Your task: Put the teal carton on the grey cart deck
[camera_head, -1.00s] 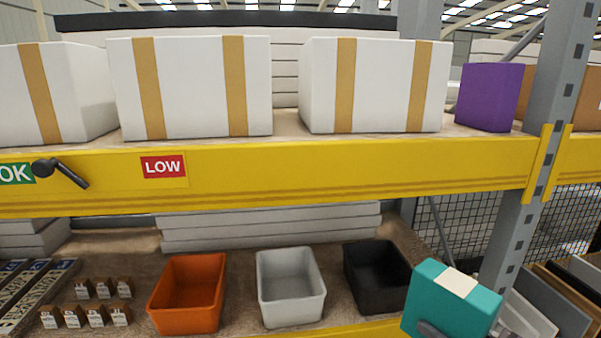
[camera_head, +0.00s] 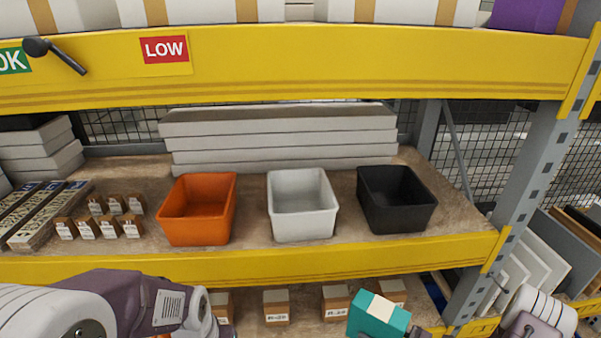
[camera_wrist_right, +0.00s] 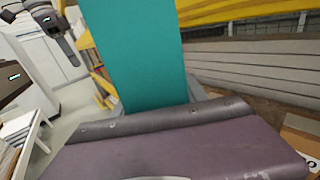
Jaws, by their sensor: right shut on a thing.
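The teal carton (camera_head: 378,318), with a pale strip on its top, is at the bottom right of the head view, in front of the lower shelf beam. In the right wrist view the teal carton (camera_wrist_right: 145,55) stands tall and close to the camera. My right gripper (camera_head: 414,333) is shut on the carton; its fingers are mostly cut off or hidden. My left arm crosses the lower left of the head view, but its fingers do not show. I cannot make out the grey cart deck in either view.
A yellow shelf beam (camera_head: 300,264) runs across in front of me. Orange (camera_head: 197,211), light grey (camera_head: 302,207) and black (camera_head: 396,201) bins stand on that shelf. A grey rack post (camera_head: 515,210) is at the right. Several small boxes sit on a level below.

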